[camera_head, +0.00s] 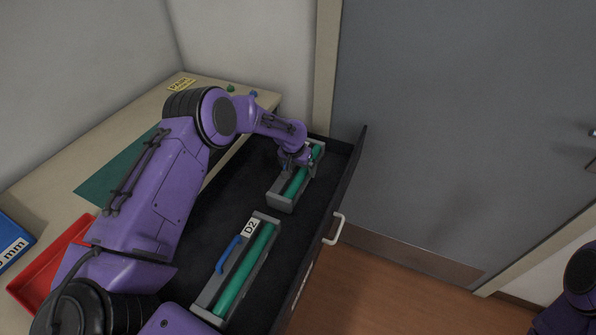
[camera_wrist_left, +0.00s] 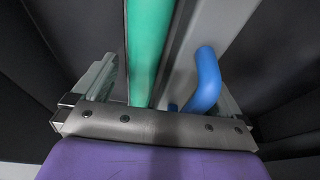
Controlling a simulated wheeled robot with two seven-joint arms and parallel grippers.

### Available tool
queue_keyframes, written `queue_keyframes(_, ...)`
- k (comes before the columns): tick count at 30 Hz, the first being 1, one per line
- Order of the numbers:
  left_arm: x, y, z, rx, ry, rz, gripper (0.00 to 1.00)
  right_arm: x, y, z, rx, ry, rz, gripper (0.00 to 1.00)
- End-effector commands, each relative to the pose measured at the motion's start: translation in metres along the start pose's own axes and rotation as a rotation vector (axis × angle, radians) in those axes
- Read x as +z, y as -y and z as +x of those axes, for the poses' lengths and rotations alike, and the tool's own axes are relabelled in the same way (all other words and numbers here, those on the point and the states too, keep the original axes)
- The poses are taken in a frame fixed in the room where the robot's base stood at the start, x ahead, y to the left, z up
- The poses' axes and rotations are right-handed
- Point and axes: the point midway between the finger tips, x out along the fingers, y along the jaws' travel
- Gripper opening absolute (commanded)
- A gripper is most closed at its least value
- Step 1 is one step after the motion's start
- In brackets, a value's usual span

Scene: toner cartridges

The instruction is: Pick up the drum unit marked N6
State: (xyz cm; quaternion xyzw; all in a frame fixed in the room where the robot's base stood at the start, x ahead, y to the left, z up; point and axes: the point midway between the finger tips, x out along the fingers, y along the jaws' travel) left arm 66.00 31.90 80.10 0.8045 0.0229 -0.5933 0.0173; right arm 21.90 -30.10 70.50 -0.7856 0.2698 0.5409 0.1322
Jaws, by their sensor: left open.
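Two grey drum units with green rollers lie in the open black drawer. The far drum unit (camera_head: 283,203) is partly covered by my left gripper (camera_head: 296,164), and I cannot read its marking. In the left wrist view its green roller (camera_wrist_left: 149,45) and blue handle (camera_wrist_left: 207,80) show close up. My left gripper is open over this unit, with one finger on each side of the roller and handle; contact is not clear. The near drum unit (camera_head: 207,296) is marked D2 and has a blue handle. My right gripper is outside the view.
The drawer (camera_head: 352,171) has a raised front wall with a pale handle (camera_head: 336,229). A beige desk (camera_head: 130,112) carries a green mat (camera_head: 110,172), a red tray (camera_head: 28,290) and a blue box (camera_head: 12,241). A grey door (camera_head: 450,120) stands behind the drawer.

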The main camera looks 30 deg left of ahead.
Motion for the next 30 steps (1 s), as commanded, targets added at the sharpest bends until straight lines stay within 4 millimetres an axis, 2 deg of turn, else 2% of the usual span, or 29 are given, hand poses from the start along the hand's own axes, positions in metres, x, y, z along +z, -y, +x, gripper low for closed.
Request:
queue_keyframes(1, 0.0, 0.0, 0.0, 0.0, 0.0, 0.0, 1.0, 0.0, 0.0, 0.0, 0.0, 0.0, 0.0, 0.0)
queue_keyframes(2, 0.0, 0.0, 0.0, 0.0, 0.0, 0.0, 0.94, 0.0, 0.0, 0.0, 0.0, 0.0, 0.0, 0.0)
queue_keyframes(7, 0.0, 0.0, 0.0, 0.0, 0.001, 0.0, 0.38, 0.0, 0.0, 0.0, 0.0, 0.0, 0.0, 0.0)
queue_keyframes(15, -0.002, 0.0, -0.003, 0.0, -0.002, 0.0, 0.36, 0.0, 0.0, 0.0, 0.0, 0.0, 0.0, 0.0)
queue_keyframes(20, -0.006, 0.0, -0.015, 0.0, -0.004, 0.0, 0.36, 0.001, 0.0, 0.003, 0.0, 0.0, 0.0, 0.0)
queue_keyframes(23, -0.012, 0.0, -0.033, 0.0, -0.006, 0.0, 0.36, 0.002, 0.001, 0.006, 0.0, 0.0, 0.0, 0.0)
queue_keyframes(26, -0.001, -0.009, -0.057, 0.0, -0.004, 0.003, 0.36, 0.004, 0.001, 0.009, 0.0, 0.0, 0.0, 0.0)
queue_keyframes(30, 0.014, -0.022, -0.099, 0.0, -0.007, 0.003, 0.36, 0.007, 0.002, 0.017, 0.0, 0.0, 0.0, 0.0)
